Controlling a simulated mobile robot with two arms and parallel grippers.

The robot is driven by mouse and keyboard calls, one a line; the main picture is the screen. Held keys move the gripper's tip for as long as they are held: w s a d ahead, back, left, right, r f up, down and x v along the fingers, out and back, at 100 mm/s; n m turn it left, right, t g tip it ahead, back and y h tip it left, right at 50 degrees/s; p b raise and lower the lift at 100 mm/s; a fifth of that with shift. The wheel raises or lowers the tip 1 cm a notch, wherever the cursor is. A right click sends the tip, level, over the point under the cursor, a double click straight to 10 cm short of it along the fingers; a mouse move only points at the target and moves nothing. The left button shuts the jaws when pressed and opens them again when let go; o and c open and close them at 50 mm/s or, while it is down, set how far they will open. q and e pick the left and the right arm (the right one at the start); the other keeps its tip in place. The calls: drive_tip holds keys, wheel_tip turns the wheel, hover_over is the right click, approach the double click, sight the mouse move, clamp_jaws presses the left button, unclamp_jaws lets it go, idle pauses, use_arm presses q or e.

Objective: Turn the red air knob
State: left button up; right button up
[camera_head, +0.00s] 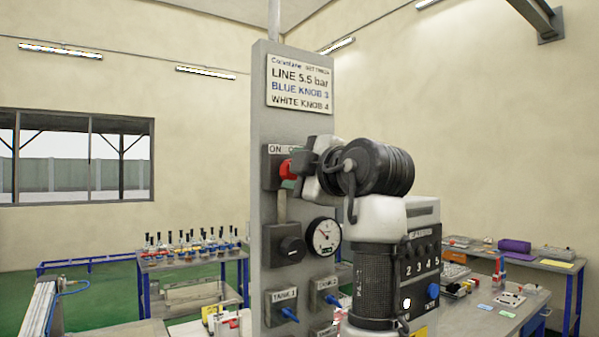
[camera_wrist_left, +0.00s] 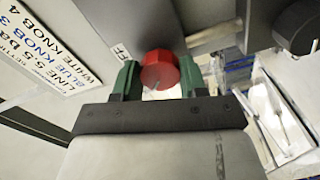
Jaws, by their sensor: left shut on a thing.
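The red air knob (camera_head: 285,168) sits on a dark switch box with an ON label, high on the grey upright panel (camera_head: 263,105). In the left wrist view the red knob (camera_wrist_left: 160,70) lies between the two green fingers of my left gripper (camera_wrist_left: 160,76). The left gripper (camera_head: 290,172) is shut on the knob, and my arm partly hides the box in the head view. My right gripper is in neither view.
A sign (camera_head: 299,85) tops the panel. Benches with bottles (camera_head: 190,255) and small parts (camera_head: 510,300) stand left and right.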

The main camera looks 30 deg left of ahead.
use_arm(q)
drive_tip(key=o, duration=0.9)
drive_tip(key=b+v, duration=0.3)
drive_tip(key=v, duration=0.8)
drive_tip(key=shift+b, duration=0.4)
drive_tip(key=shift+f, duration=0.15)
